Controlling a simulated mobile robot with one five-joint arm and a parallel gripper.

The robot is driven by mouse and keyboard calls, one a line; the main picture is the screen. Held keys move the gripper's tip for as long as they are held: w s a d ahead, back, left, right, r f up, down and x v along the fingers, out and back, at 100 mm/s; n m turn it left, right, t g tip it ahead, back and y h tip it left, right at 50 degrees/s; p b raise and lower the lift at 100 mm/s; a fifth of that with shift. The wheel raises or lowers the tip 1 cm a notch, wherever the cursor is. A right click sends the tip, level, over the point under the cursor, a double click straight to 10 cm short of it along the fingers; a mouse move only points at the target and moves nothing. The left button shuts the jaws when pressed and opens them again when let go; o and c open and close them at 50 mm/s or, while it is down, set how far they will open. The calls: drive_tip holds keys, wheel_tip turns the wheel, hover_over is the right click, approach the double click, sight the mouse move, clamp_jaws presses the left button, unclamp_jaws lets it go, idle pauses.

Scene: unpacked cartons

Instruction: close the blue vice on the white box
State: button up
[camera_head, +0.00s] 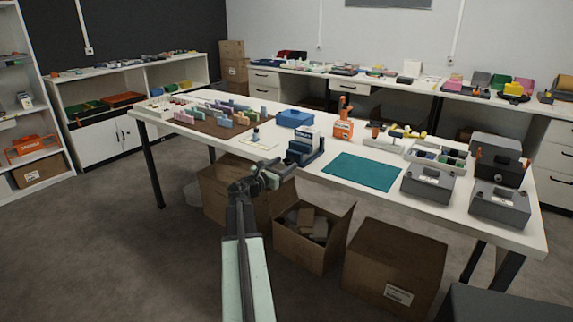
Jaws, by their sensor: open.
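The blue vice (299,155) stands on the white table (340,199), near its front edge and left of the teal mat. A small white box (308,133) shows at the top of the vice. I cannot tell how far apart the vice jaws are or whether they touch the box. My gripper (283,168) is open and appears empty. It is at the table's front edge, just left of and below the vice in the picture. Whether it touches the vice is unclear.
A teal mat (362,171) lies right of the vice. A blue case (295,118) and an orange item (343,125) stand behind it. Grey cases (427,185) fill the table's right end.

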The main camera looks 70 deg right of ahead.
drive_tip(key=shift+x, duration=0.8)
